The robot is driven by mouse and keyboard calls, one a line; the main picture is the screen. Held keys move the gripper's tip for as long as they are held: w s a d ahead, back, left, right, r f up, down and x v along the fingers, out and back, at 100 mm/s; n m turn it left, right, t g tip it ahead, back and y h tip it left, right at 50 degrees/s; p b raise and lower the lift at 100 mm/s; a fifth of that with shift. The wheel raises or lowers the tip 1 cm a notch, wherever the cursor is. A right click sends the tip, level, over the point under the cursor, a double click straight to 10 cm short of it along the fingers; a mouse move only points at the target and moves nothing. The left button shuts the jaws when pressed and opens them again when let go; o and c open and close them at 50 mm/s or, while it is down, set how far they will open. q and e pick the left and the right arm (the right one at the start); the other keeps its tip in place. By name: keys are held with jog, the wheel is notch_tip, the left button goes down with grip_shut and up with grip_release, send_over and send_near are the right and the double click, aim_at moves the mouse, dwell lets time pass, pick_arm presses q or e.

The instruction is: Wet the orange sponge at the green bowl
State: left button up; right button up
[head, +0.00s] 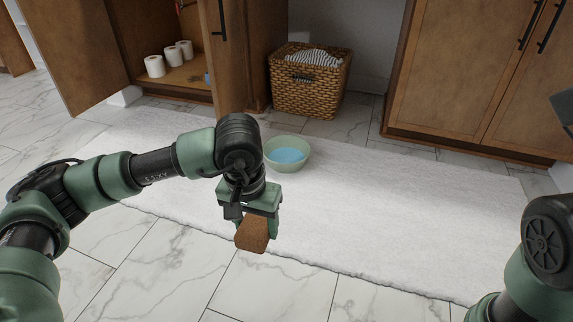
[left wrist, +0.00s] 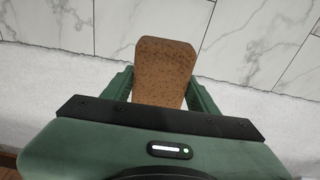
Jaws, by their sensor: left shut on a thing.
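The orange-brown sponge (head: 253,233) is held in my left gripper (head: 262,222). The left wrist view shows the sponge (left wrist: 165,72) between the two fingers of the gripper (left wrist: 160,88), jutting out past them. The green bowl (head: 299,163) stands on the white rug in the head view, with blue water (head: 287,155) in it. My left gripper and the sponge are nearer to me than the bowl and a little to its left, apart from it. My right arm shows at the right edge of the head view, but its gripper is out of sight.
A white rug (head: 400,215) lies across the marble floor (head: 150,265). Behind the bowl stands a wicker basket (head: 310,98) with striped cloth. An open cabinet at the left holds toilet rolls (head: 154,66). A closed wooden cabinet (head: 450,70) stands at the right. The rug right of the bowl is clear.

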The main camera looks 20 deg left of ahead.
pick_arm(q)
notch_tip(320, 180, down, 10)
jog(key=shift+b, duration=0.4)
dwell(0.3)
dwell(0.8)
